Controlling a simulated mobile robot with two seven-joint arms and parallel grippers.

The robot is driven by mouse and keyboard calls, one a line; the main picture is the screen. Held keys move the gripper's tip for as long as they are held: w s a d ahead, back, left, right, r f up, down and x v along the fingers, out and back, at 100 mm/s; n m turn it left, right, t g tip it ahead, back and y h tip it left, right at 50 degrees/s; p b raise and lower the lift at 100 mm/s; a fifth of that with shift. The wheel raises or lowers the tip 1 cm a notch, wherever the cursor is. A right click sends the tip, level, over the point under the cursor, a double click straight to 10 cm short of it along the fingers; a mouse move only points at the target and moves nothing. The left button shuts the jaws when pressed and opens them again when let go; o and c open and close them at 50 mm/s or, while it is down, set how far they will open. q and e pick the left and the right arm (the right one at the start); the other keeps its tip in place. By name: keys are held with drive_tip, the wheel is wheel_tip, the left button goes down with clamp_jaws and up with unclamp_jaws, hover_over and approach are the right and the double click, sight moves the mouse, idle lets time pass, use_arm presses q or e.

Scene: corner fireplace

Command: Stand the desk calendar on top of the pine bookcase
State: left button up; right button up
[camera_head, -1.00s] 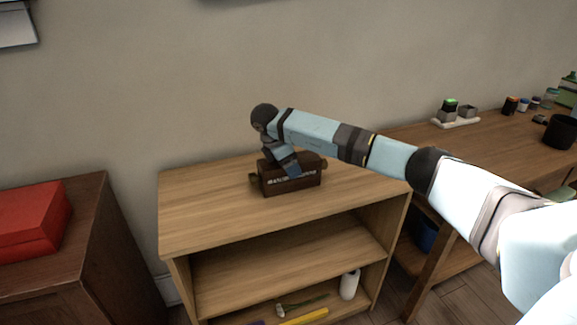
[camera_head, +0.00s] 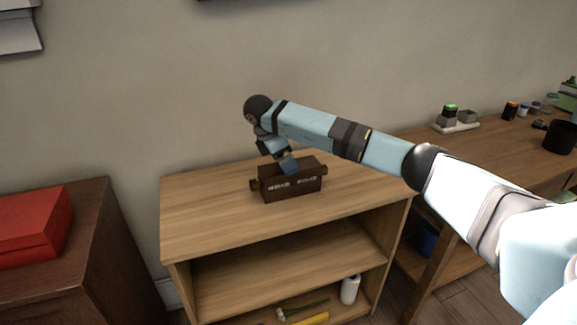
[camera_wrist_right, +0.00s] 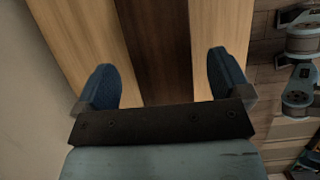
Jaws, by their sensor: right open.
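The desk calendar (camera_head: 293,186) is a dark brown block with pale lettering on its front and small knobs at its ends. It stands upright on the top of the pine bookcase (camera_head: 215,215), near the middle. My right gripper (camera_head: 289,166) is just above and behind the calendar, and its fingertips are partly hidden in the head view. In the right wrist view my gripper (camera_wrist_right: 165,80) is open, and the calendar (camera_wrist_right: 155,45) shows as a dark strip between the spread fingers, with gaps at both sides. My left gripper is not in view.
A dark cabinet with a red box (camera_head: 32,225) stands at the left. A wooden desk (camera_head: 480,155) with small containers and a black cup (camera_head: 560,135) is at the right. A white roll (camera_head: 350,289) lies on a lower shelf. The bookcase top is clear around the calendar.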

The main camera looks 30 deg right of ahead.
drive_tip(key=p+v, duration=0.1)
drive_tip(key=v, duration=0.5)
drive_tip(key=shift+a+r, duration=0.15)
drive_tip(key=shift+r, duration=0.2)
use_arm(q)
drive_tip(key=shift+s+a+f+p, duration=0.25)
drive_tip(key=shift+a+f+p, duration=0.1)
use_arm(e)
drive_tip(key=shift+a+r, duration=0.2)
drive_tip(key=shift+r, duration=0.15)
